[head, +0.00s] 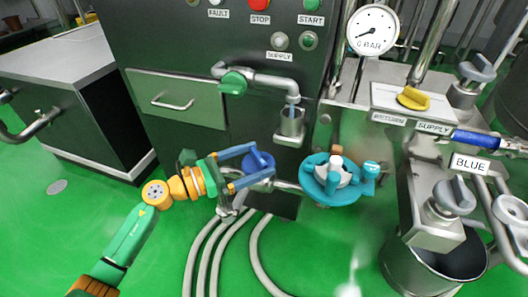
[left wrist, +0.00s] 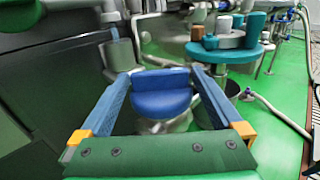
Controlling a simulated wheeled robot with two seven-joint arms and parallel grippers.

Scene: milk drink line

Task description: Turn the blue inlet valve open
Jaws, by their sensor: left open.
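The blue valve knob (head: 260,160) sits on the pipework low on the front of the dark machine. In the left wrist view it shows as a round blue disc (left wrist: 162,104) with a raised blue bar (left wrist: 160,79) across it. My left gripper (head: 264,159) is open, with its two blue fingers on either side of the knob. In the left wrist view a gap shows between the left finger and the knob; whether the right finger touches it I cannot tell. My right gripper is not in view.
A teal round fixture (head: 345,192) stands just right of the knob. A green-handled tap (head: 233,83) and a metal cup (head: 291,124) are above. At right are a blue handle (head: 475,140), a "BLUE" label (head: 470,163) and a metal bucket (head: 435,265). Grey hoses (head: 202,250) hang below.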

